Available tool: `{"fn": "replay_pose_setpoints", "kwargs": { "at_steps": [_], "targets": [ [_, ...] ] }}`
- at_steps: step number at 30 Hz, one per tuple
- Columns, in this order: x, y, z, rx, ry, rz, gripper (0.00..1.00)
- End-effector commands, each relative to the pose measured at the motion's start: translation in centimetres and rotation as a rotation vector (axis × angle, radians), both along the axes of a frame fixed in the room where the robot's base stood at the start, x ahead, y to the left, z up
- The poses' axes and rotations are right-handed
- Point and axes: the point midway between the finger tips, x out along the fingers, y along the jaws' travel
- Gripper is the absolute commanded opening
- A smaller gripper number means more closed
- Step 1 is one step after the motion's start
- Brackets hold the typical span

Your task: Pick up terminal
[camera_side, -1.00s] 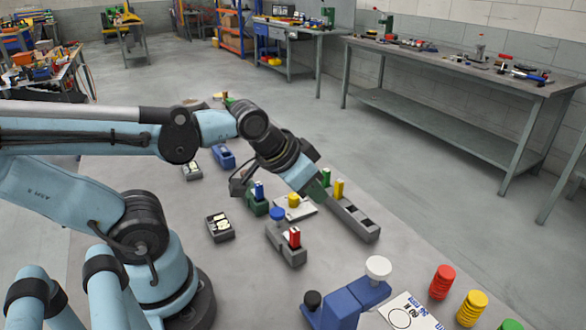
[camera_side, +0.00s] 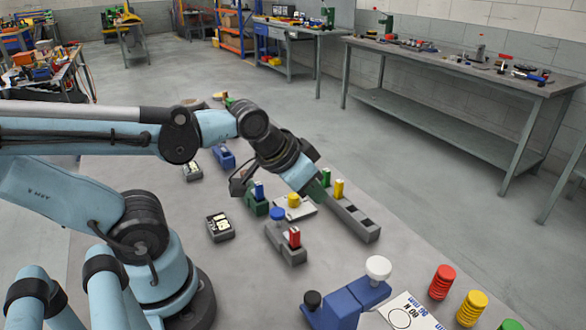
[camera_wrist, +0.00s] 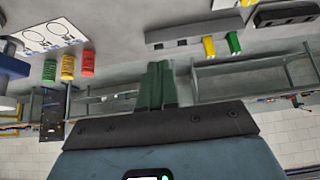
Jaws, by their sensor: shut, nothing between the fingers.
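I cannot tell which thing is the terminal. My gripper (camera_side: 316,192) has dark green fingers, shut and empty, beside the slotted grey rail in the side view. In the wrist view my gripper (camera_wrist: 157,68) shows its fingers together. The grey rail (camera_side: 360,230) carries a yellow block (camera_side: 339,190) and a green block (camera_side: 325,175) standing upright in it. The wrist view also shows the rail (camera_wrist: 170,43), the yellow block (camera_wrist: 209,46) and the green block (camera_wrist: 233,42), apart from the fingers. A dark grey box with pale cells (camera_side: 220,227) lies left of the gripper.
A grey carrier (camera_side: 288,252) holds a red block (camera_side: 294,237) and a blue knob (camera_side: 277,214). A green carrier (camera_side: 256,207) holds a blue block. A blue fixture (camera_side: 345,302) and red discs (camera_side: 441,282) stand at the front. Floor right of the rail is clear.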

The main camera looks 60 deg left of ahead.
Motion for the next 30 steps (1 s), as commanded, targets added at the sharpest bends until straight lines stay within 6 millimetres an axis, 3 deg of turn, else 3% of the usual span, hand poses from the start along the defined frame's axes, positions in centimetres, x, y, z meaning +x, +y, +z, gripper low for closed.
{"fn": "replay_pose_setpoints", "kwargs": {
  "at_steps": [1,9,20,23,30],
  "targets": [
    [0.0,0.0,0.0,0.0,0.0,0.0,0.05],
    [0.0,0.0,0.0,0.0,0.0,0.0,0.46],
    [0.1,0.7,0.1,0.011,0.019,0.008,0.48],
    [0.3,2.7,0.5,0.042,0.085,0.024,0.48],
    [-0.6,11.3,1.7,0.086,0.376,0.044,0.48]
  ]
}}
